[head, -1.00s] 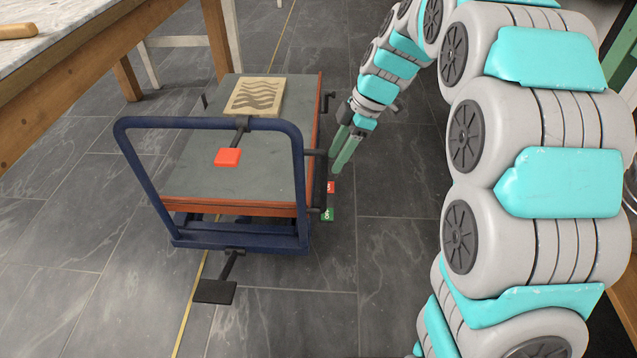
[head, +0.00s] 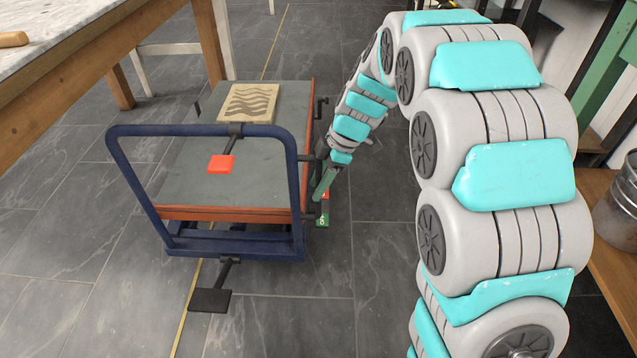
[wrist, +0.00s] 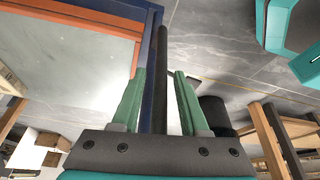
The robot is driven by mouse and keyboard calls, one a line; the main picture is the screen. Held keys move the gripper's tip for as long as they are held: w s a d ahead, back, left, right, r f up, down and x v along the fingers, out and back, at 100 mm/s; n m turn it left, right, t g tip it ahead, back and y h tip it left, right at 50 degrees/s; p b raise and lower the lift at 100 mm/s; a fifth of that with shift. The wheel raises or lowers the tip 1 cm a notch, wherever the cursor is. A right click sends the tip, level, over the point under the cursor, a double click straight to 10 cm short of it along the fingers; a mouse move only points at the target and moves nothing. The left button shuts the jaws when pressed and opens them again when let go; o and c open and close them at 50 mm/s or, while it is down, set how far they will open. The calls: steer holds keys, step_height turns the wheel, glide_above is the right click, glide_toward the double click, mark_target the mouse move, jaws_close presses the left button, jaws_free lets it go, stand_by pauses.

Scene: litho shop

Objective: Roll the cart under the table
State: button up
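The cart (head: 225,185) has a grey top with an orange edge, a blue frame and a blue push handle (head: 200,130) at its near end. It stands on the floor to the right of the table (head: 105,72), beside it, not under it. A red pad (head: 221,164) hangs near the handle, and a black pedal (head: 210,300) sticks out low in front. My gripper (head: 323,182) is at the cart's right side by a dark lever. In the wrist view my gripper (wrist: 158,100) has its green fingers apart, with a dark bar (wrist: 160,75) between them. I cannot tell whether they touch it.
A wooden block with wavy dark lines (head: 248,105) lies on the cart's top. Table legs (head: 208,45) stand at the upper left. A yellow line (head: 196,290) runs along the floor beneath the cart. A metal can (head: 620,215) stands on a wooden surface at right.

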jaws_close()
stand_by(1.2)
